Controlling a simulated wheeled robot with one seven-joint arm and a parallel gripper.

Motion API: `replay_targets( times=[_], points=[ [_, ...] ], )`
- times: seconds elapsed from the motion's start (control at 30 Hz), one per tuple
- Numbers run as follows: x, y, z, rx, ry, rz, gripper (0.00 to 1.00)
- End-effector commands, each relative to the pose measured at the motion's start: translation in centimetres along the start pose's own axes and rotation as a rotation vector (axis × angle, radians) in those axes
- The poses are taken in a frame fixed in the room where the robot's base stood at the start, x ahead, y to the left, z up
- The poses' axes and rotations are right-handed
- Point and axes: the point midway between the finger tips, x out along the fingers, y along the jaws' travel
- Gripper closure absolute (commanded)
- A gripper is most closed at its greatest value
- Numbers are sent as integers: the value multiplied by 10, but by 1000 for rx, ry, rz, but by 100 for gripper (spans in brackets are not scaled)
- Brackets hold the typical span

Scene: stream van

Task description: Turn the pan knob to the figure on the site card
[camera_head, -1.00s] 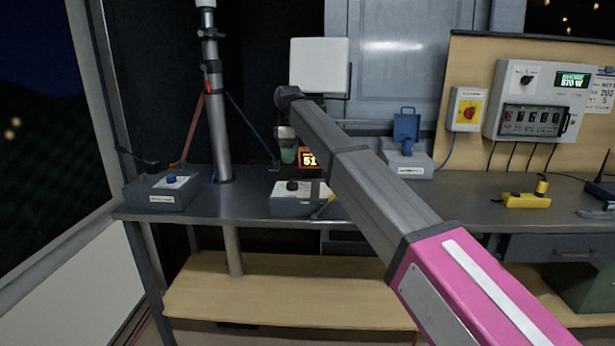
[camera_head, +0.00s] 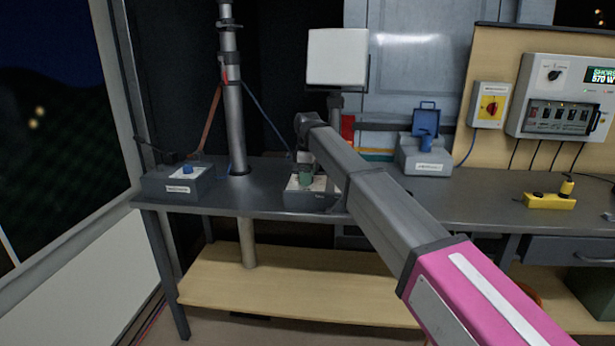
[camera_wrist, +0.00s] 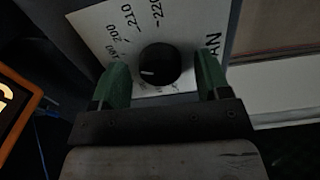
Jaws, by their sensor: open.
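The pan knob (camera_wrist: 160,64) is black and round with a short white mark on its left side. It sits on a white dial plate (camera_wrist: 97,22) with printed figures, among them 200, 210 and 220, and lettering ending in "AN" at the right. In the wrist view my gripper (camera_wrist: 160,80) is open, with one green finger on each side of the knob; contact cannot be told. In the head view my gripper (camera_head: 306,178) is down at the grey pan control box (camera_head: 310,201), hiding its knob. The site card is not in view.
An orange-framed display (camera_wrist: 15,108) is close on the left in the wrist view. A blue-lidded box (camera_head: 427,160) and a yellow device (camera_head: 550,200) stand right.

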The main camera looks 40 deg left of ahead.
Motion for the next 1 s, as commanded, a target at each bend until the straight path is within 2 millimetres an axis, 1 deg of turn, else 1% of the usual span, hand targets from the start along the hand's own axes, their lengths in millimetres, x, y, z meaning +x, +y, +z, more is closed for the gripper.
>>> replay_targets(
  times=[0.27, 0.37, 0.4, 0.43, 0.67, 0.77, 1.0],
  points=[
    [2, 0, 0, 0, 0, 0, 30],
    [2, 0, 0, 0, 0, 0, 60],
    [2, 0, 0, 0, 0, 0, 73],
    [2, 0, 0, 0, 0, 0, 80],
    [2, 0, 0, 29, 0, 0, 80],
    [1, 0, 0, 100, 0, 0, 80],
    [1, 0, 0, 328, 0, 0, 80]
  ],
)
